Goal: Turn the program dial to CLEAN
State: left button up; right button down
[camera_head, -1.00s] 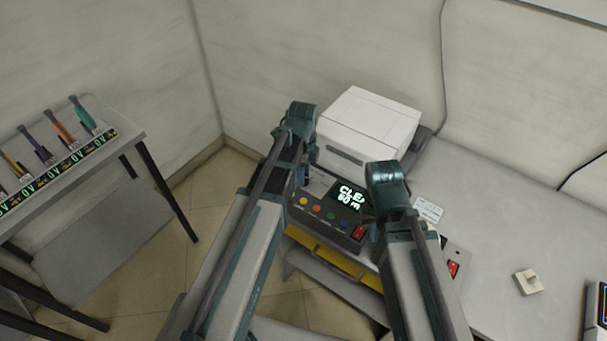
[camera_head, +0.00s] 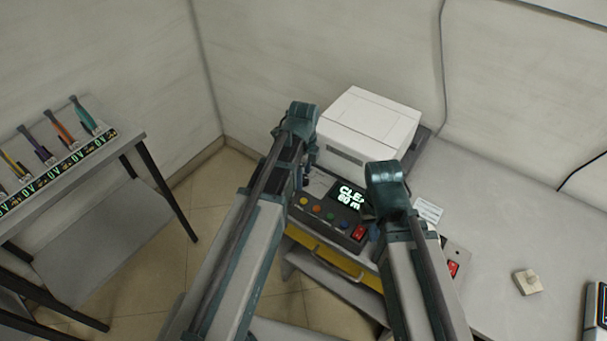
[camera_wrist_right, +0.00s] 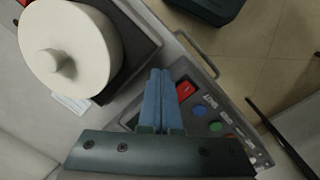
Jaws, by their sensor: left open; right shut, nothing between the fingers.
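The machine's dark control panel (camera_head: 330,212) carries a lit display (camera_head: 350,196) whose visible part reads "CLE" and, below, "60 m"; the rest is cut off by my right arm. A large round cream piece with a raised centre (camera_wrist_right: 70,52), possibly the dial, sits on a dark base in the right wrist view. My right gripper (camera_wrist_right: 160,78) is shut and empty, its tips beside that piece and near the red switch (camera_wrist_right: 186,91), with a visible gap to the round piece. My left gripper (camera_head: 301,150) is open over the panel's left end, its fingertips mostly hidden.
A white box-shaped unit (camera_head: 366,128) stands behind the panel. Several coloured buttons line the panel, and a yellow drawer front (camera_head: 335,258) is below. A small cream block (camera_head: 527,281) lies on the grey bench (camera_head: 490,225). A rack of tools (camera_head: 60,150) stands left.

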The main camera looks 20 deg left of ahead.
aim_at(304, 178)
pick_arm(q)
notch_tip(304, 178, up, 14)
jog(key=p, duration=1.3)
jog(key=shift+f, duration=0.15)
jog(key=shift+s+d, duration=0.1)
jog(key=s+d+f+n+y+b, duration=0.1)
jog(key=s+d+f+n+b, duration=0.2)
jog(key=s+d+n, duration=0.7)
jog(key=s+n, duration=0.4)
jog(key=n, duration=0.1)
jog(key=shift+d+f, duration=0.15)
jog(key=shift+f, duration=0.15)
